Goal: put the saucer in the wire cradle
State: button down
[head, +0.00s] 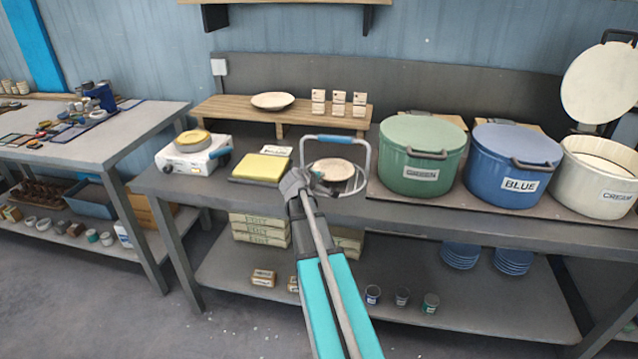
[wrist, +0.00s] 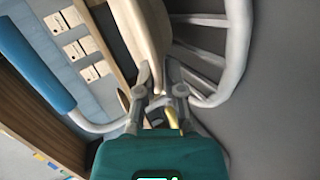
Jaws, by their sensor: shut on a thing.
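A pale pinkish saucer (head: 333,169) shows at the white wire cradle (head: 368,155) on the bench. My gripper (head: 312,175) is at the saucer's left edge. In the wrist view my gripper (wrist: 162,92) is shut on the rim of the saucer (wrist: 142,30), which shows as a pale curved band. The cradle's wires (wrist: 238,45) curve close beside it on the right, and its blue grip (wrist: 35,65) is at the left. I cannot tell whether the saucer rests on the wires. My gripper hides part of the saucer's rim.
Another plate (head: 272,101) lies on the wooden shelf (head: 225,110) behind. A yellow pad (head: 262,167) and a white scale-like device (head: 190,158) are to the left. Green (head: 420,165), blue (head: 512,170) and cream (head: 598,180) pots stand close on the right.

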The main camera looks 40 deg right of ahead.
jog(key=shift+f, duration=0.1)
dwell(0.3)
jog(key=c, duration=1)
grip_release()
jog(key=shift+c, duration=0.2)
jog(key=shift+s+a+r, duration=0.15)
jog(key=shift+a+r, duration=0.05)
jog(key=shift+r, duration=0.05)
jog(key=p+v, duration=0.5)
jog(key=v, duration=0.6)
jog(key=shift+a, duration=0.25)
jog(key=shift+a, duration=0.1)
